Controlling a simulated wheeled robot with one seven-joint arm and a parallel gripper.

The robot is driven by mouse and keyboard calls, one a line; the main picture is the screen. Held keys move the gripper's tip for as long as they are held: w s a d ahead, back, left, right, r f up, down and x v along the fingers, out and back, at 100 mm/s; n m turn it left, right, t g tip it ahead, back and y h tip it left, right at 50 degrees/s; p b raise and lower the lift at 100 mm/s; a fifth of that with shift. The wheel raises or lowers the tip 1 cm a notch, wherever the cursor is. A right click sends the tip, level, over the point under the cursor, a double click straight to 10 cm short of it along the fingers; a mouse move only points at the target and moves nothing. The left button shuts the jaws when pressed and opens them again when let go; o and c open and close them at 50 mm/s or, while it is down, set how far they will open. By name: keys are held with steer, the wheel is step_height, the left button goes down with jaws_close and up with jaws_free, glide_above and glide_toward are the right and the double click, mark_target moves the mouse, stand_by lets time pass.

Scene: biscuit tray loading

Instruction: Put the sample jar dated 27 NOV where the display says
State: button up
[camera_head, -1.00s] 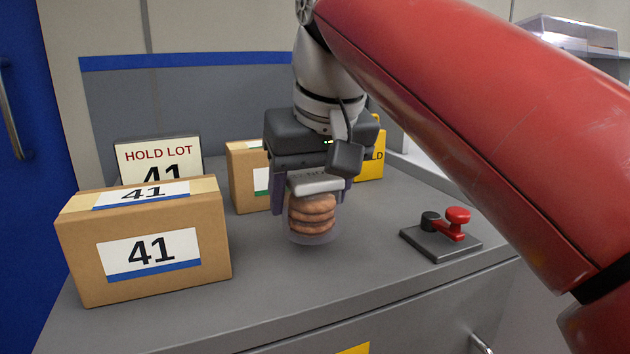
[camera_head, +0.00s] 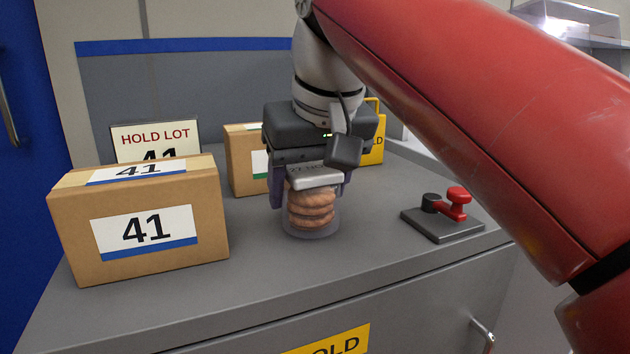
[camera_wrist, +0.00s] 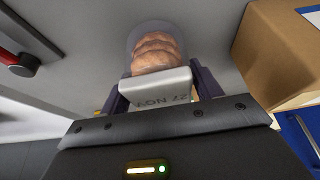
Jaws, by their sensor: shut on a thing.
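The sample jar (camera_head: 311,212) is clear with a pale grey lid and round brown biscuits stacked inside. Its lid reads "27 NOV", upside down in the wrist view (camera_wrist: 160,87). My gripper (camera_head: 307,184) is shut on the jar at the lid, one finger on each side. The jar is upright over the grey cabinet top (camera_head: 352,262); I cannot tell if its base touches. The display sign (camera_head: 155,138) at the back left reads "HOLD LOT 41", its number partly hidden by a box.
A cardboard box marked 41 (camera_head: 75,240) stands left of the jar. Another box (camera_head: 243,174) is behind my gripper. A yellow sign (camera_head: 372,158), partly hidden, stands behind at right. A red-handled switch (camera_head: 440,225) sits right. The cabinet's front drawer carries a yellow HOLD label (camera_head: 335,342).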

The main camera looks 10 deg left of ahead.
steer(key=shift+f, duration=0.3)
steer(key=o, duration=1.1)
